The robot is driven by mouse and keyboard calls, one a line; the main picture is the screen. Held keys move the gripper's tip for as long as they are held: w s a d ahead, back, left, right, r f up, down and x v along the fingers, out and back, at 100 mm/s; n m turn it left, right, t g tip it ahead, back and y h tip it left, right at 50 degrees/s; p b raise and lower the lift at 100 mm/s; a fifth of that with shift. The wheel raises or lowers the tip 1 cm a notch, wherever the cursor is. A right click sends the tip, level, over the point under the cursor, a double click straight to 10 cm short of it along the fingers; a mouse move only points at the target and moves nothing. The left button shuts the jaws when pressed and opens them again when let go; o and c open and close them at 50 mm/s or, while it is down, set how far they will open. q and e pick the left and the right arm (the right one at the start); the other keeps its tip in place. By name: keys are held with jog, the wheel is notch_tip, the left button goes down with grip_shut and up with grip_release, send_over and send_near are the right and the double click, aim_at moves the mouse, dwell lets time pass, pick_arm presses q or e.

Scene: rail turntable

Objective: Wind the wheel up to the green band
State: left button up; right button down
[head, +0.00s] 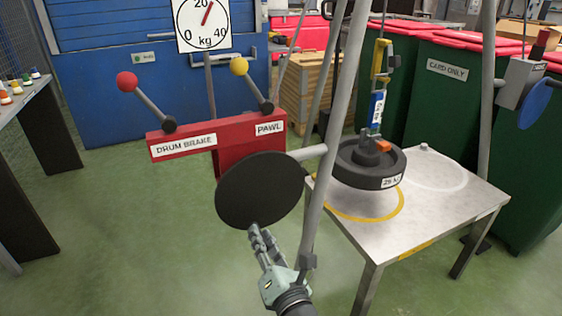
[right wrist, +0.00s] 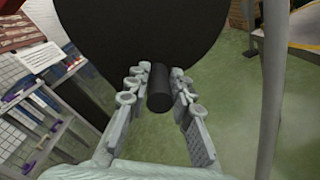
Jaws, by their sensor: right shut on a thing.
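The black wheel (head: 250,190) is a flat disc on a grey shaft below the red lever box. My right gripper (head: 258,240) is at its lower edge. In the right wrist view, my right gripper (right wrist: 158,95) is shut around the wheel's dark cylindrical handle (right wrist: 158,85), a finger on each side. A dark round weight (head: 368,165) with a 25 kg label hangs from a yellow hook; it appears just above the table's yellow ring (head: 372,218). I cannot make out a green band. My left gripper is out of view.
The red box (head: 235,155) carries a red-knobbed DRUM BRAKE lever (head: 148,98) and a yellow-knobbed PAWL lever (head: 254,86). The kg dial (head: 203,22) needle points just right of 20. Frame poles (head: 335,130) rise beside the wheel and steel table (head: 440,215). Open floor lies left.

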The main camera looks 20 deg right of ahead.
jog(key=shift+a+r+y, duration=0.2)
jog(key=shift+a+y, duration=0.05)
jog(key=shift+a, duration=0.25)
jog(key=shift+a+r+y, duration=0.15)
jog(key=shift+a+y, duration=0.1)
jog(key=shift+a, duration=0.25)
jog(key=shift+s+d+f+b, duration=0.2)
jog(key=shift+d+f+b, duration=0.25)
jog(key=shift+d+f, duration=0.5)
jog(key=shift+f, duration=0.1)
jog(key=c, duration=1.1)
grip_release()
jog(key=shift+d, duration=0.15)
jog(key=shift+r, duration=0.2)
jog(key=shift+w, duration=0.1)
jog(key=shift+s+r+b, duration=0.1)
jog(key=shift+s+b, duration=1.8)
jog(key=shift+s, duration=2.1)
